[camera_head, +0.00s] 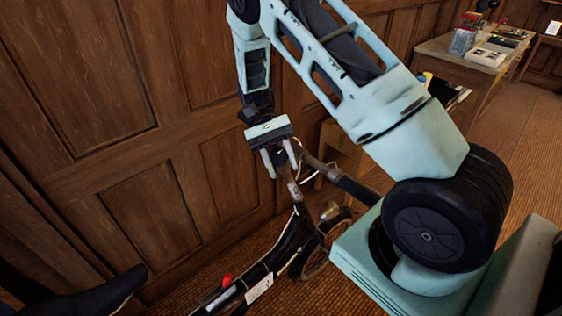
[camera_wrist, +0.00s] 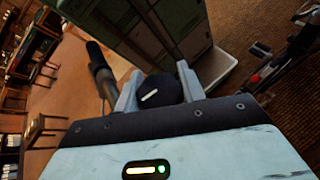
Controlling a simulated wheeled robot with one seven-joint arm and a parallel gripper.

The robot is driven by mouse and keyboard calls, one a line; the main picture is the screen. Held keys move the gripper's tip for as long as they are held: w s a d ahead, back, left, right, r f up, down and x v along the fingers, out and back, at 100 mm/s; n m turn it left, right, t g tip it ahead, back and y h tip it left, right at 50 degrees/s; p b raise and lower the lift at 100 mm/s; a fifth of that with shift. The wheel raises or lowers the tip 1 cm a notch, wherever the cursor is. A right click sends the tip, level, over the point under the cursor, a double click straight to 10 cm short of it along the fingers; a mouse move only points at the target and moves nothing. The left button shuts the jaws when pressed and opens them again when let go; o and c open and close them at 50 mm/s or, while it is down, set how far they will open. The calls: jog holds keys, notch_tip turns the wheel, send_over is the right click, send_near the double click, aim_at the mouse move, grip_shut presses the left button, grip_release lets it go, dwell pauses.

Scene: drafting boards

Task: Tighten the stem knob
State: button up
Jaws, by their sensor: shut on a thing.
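A dark bicycle (camera_head: 290,240) stands beside the panelled wall, its stem (camera_head: 293,190) below my gripper (camera_head: 279,162). In the wrist view, a round black stem knob (camera_wrist: 158,92) with a white line across its top sits between the two pale fingers of my gripper (camera_wrist: 158,86). The fingers are shut on the knob from both sides. The white line is slanted in this view. In the head view the knob is mostly hidden by the fingers. A dark handlebar grip (camera_wrist: 101,66) shows left of the fingers in the wrist view.
The wooden wall (camera_head: 150,190) is close behind the bicycle. The black saddle (camera_head: 115,292) is at lower left, near a red part (camera_head: 227,280) and a white tag (camera_head: 259,288). A desk (camera_head: 480,62) with books stands at upper right. Open floor (camera_head: 525,140) lies at right.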

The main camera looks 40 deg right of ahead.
jog(key=o, duration=1)
jog(key=shift+c, duration=0.2)
jog(key=p+v, duration=0.7)
jog(key=v, duration=1)
jog(key=shift+r, duration=0.15)
jog(key=shift+w, duration=0.15)
